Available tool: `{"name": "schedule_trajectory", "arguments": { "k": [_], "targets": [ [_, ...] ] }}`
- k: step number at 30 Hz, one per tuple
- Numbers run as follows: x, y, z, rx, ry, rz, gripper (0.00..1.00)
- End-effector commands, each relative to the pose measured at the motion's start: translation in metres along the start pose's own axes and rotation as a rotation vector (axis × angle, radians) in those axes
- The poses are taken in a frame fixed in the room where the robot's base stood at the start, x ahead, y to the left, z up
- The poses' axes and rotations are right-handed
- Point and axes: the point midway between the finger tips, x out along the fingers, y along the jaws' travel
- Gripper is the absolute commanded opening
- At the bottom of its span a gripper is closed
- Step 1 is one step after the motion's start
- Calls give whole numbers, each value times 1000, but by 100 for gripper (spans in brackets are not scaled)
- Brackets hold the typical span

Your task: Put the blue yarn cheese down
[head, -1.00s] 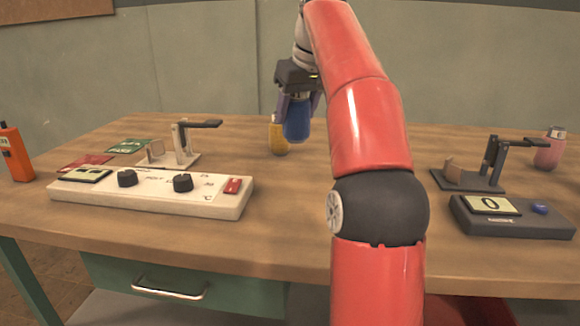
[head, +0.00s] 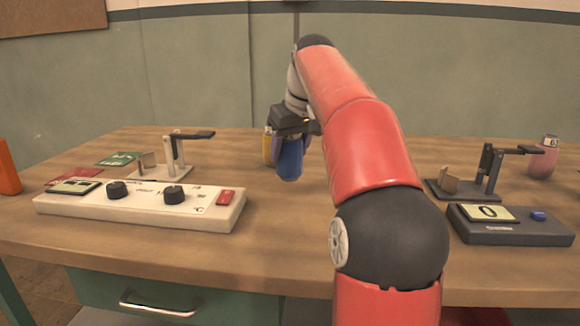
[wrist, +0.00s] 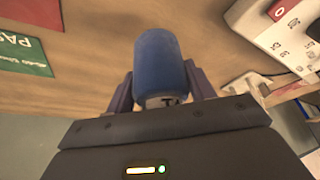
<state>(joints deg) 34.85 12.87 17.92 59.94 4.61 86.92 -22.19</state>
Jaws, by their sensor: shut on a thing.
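The blue yarn cheese (head: 290,160) is a rounded blue cylinder at the middle of the head view. My gripper (head: 288,143) is shut on it, holding it low over the wooden table (head: 250,250); I cannot tell whether its lower end touches the top. In the wrist view the blue yarn cheese (wrist: 161,66) sits between the two purple-grey fingers of my gripper (wrist: 160,92). A yellow yarn cheese (head: 267,146) stands just behind and left of it in the head view, mostly hidden.
A white control panel (head: 140,204) with two knobs lies front left. A light stand (head: 175,158) is behind it, beside green (head: 118,159) and red cards (head: 75,175). At right are a dark stand (head: 485,172), a scale (head: 510,225) and a pink yarn cheese (head: 542,158).

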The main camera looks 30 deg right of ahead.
Motion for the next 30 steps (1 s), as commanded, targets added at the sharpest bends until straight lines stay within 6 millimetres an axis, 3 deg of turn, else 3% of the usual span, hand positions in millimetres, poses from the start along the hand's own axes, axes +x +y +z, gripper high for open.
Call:
{"name": "schedule_trajectory", "arguments": {
  "k": [3,19,20,21,25,30],
  "targets": [
    [21,0,9,2,-3,0,25],
    [32,0,13,0,-1,0,25],
    [32,0,13,0,-1,0,55],
    [31,0,13,0,-1,0,60],
    [31,0,13,0,-1,0,76],
    [31,0,13,1,-1,0,76]
  ]
}}
